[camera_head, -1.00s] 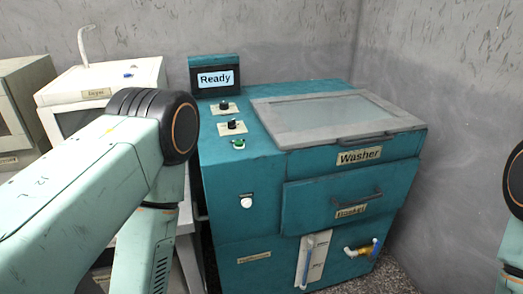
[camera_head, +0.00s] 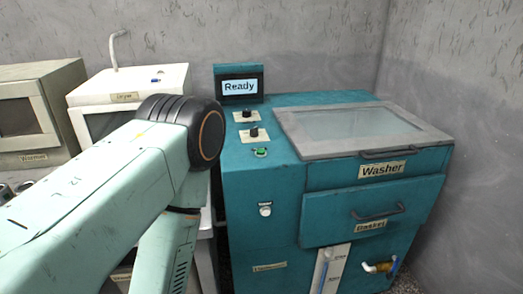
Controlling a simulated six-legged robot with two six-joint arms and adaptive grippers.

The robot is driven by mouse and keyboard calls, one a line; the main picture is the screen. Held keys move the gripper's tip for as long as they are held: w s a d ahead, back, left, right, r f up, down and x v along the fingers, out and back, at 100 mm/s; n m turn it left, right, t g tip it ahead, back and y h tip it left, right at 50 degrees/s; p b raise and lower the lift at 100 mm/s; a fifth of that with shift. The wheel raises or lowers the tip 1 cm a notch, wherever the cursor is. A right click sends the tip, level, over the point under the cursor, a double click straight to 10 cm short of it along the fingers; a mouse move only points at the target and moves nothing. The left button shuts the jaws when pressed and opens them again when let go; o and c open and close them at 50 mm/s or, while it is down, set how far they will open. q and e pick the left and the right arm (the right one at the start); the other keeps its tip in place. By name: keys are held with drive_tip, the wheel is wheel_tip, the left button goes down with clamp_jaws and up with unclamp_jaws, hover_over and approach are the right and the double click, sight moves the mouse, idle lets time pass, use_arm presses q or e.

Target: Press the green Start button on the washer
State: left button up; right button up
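The teal washer (camera_head: 265,200) stands right of centre, with its framed glass lid (camera_head: 360,128) down. Its small screen (camera_head: 240,86) reads "Ready". The green button (camera_head: 261,152) sits on the left strip of the top, in front of two black knobs (camera_head: 254,132). My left arm comes in from the left and its elbow is beside the washer's left side. The arm's lower part runs down out of the picture, so my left gripper is not visible. My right arm and gripper are not in view.
A white dryer (camera_head: 120,88) and a beige warmer (camera_head: 38,110) stand on the left, partly behind my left arm. The washer has a drawer labelled "Basket" (camera_head: 365,220) and a pipe valve (camera_head: 378,267) low in front. Grey walls close in behind and at right.

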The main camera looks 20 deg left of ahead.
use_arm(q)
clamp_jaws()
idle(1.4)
